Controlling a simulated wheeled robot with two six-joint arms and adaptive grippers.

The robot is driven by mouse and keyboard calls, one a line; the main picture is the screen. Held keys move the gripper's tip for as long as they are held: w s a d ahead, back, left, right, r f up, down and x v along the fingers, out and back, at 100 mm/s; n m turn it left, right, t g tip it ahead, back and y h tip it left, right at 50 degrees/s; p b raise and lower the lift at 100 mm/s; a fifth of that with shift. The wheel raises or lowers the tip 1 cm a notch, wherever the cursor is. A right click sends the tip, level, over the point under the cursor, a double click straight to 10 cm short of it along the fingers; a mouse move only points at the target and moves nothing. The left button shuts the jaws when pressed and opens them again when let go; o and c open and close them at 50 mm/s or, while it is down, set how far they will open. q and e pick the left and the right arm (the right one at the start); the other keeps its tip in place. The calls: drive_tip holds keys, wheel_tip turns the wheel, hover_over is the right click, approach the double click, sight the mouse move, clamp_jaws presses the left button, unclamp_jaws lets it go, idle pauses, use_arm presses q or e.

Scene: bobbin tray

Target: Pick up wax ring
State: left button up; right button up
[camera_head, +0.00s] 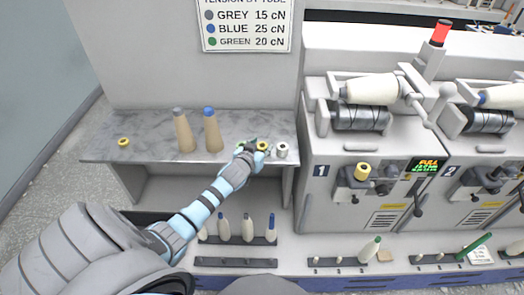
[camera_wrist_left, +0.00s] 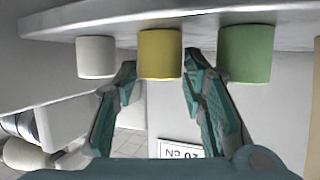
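A short yellow cylinder, which looks like the wax ring (camera_head: 263,145), stands on the grey shelf (camera_head: 225,165) between a green one and a white one (camera_head: 282,150). My left gripper (camera_head: 252,148) reaches it from the front left and partly hides the green one. In the left wrist view, which is upside down, the yellow cylinder (camera_wrist_left: 160,54) stands between the open fingertips of my left gripper (camera_wrist_left: 160,72). I cannot tell whether they touch it. The white (camera_wrist_left: 96,57) and green (camera_wrist_left: 246,53) cylinders stand close outside the fingers. My right gripper is not in view.
Two tan cones (camera_head: 184,131) (camera_head: 213,131) stand on the shelf left of the gripper. A small flat yellow ring (camera_head: 123,142) lies at the shelf's left end. A winding machine (camera_head: 345,215) with another yellow piece (camera_head: 362,171) stands to the right. Several bobbins stand on a lower rack (camera_head: 237,238).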

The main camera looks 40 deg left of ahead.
use_arm(q)
drive_tip(key=shift+x, duration=0.9)
drive_tip(key=shift+s, duration=0.1)
drive_tip(key=c, duration=0.7)
drive_tip(key=shift+o, duration=0.2)
